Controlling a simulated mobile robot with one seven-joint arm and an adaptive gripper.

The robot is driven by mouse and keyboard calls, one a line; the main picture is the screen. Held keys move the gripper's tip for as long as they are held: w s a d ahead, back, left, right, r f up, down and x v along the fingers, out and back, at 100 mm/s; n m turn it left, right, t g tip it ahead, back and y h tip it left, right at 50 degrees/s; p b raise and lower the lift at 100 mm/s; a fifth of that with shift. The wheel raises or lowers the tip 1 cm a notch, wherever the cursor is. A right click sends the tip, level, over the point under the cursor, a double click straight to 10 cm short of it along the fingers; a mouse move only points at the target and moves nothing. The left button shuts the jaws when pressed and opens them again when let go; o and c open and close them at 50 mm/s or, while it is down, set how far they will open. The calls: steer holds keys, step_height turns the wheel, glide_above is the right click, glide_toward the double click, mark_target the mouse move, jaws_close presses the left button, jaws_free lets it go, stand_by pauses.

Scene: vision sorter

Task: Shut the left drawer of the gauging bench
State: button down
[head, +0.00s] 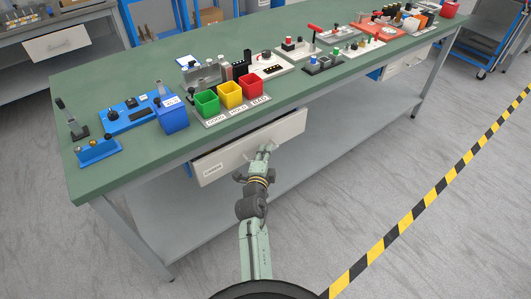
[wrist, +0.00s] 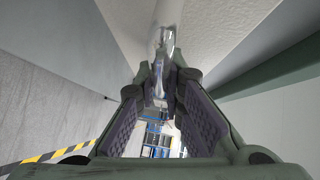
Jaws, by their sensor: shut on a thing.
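The gauging bench (head: 130,75) has a green top. Its left drawer (head: 225,159) has a cream front with a small label, below the bench's front edge. A strip of blue shows beside the drawer's left end; how far the drawer stands out is hard to tell. My gripper (head: 266,149) is at the middle of the drawer front, and my arm hides part of it. In the wrist view, my gripper (wrist: 160,88) has its fingers closed on the shiny drawer handle (wrist: 164,42). The fingers hide part of the handle.
Green, yellow and red bins (head: 230,94) stand on the bench above the drawer. A blue bin (head: 173,117) and blue fixtures are to their left. A grey lower shelf (head: 190,222) runs under the bench. The floor right of my arm is clear up to a striped tape line (head: 405,222).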

mark_target(257, 146)
stand_by(0.4)
steer(key=w+a+b, duration=0.1)
steer(key=b, duration=0.1)
steer(key=w+a+b, duration=0.1)
steer(key=w+b, duration=0.1)
steer(key=b, duration=0.1)
steer(key=shift+w+a+f, duration=0.15)
steer(key=shift+w+f, duration=0.05)
steer(key=shift+a+r, duration=0.15)
steer(key=shift+r, duration=0.2)
steer(key=c, duration=2)
jaws_free()
steer(key=shift+w, duration=0.15)
steer(key=shift+o, duration=0.2)
steer(key=shift+f, duration=0.1)
